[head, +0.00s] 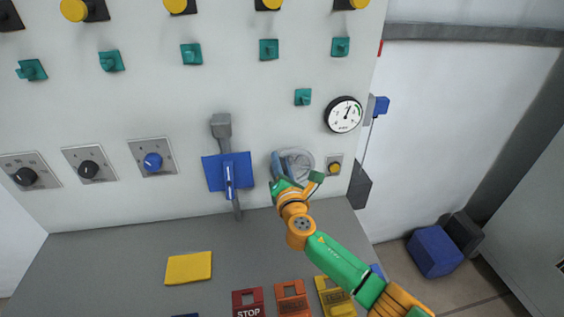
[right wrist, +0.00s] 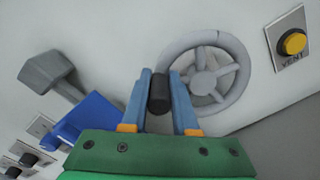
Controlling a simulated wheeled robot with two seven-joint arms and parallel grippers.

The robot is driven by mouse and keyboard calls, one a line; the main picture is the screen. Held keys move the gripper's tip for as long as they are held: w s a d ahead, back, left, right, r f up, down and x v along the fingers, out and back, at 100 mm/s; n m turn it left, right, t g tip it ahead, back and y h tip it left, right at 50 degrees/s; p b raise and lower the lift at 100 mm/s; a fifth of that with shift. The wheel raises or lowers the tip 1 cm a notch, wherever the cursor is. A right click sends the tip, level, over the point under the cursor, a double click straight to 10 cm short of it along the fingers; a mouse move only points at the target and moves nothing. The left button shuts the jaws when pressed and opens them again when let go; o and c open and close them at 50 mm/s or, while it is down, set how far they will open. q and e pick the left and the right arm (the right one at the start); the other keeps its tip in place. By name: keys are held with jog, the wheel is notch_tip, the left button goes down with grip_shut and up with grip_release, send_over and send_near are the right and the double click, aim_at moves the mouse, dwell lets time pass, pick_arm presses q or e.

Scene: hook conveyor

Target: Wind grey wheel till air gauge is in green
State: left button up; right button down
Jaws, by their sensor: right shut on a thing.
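The grey wheel (head: 307,158) is mounted on the wall panel, partly hidden behind my right gripper (head: 291,165). In the right wrist view the spoked wheel (right wrist: 241,86) shows with a black handle knob (right wrist: 159,92) at its left side. My right gripper (right wrist: 160,80) has its blue fingers on both sides of that knob and is shut on it. The round air gauge (head: 343,114) has a white face and black rim, above and right of the wheel. Its needle points up and slightly right; a small green mark seems to lie on the right of the dial. My left gripper is not in view.
A yellow VENT button (right wrist: 292,42) sits right of the wheel. A blue lever unit (head: 213,174) with a grey handle is to its left. Knobs and teal switches fill the panel. A yellow block (head: 189,268) and coloured tags lie on the grey ledge (head: 110,255).

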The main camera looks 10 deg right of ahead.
jog(key=shift+r, duration=0.1)
jog(key=c, duration=0.7)
grip_release()
jog(key=shift+a, duration=0.1)
jog(key=shift+s, duration=0.1)
jog(key=s, duration=0.7)
jog(key=shift+p, duration=0.45)
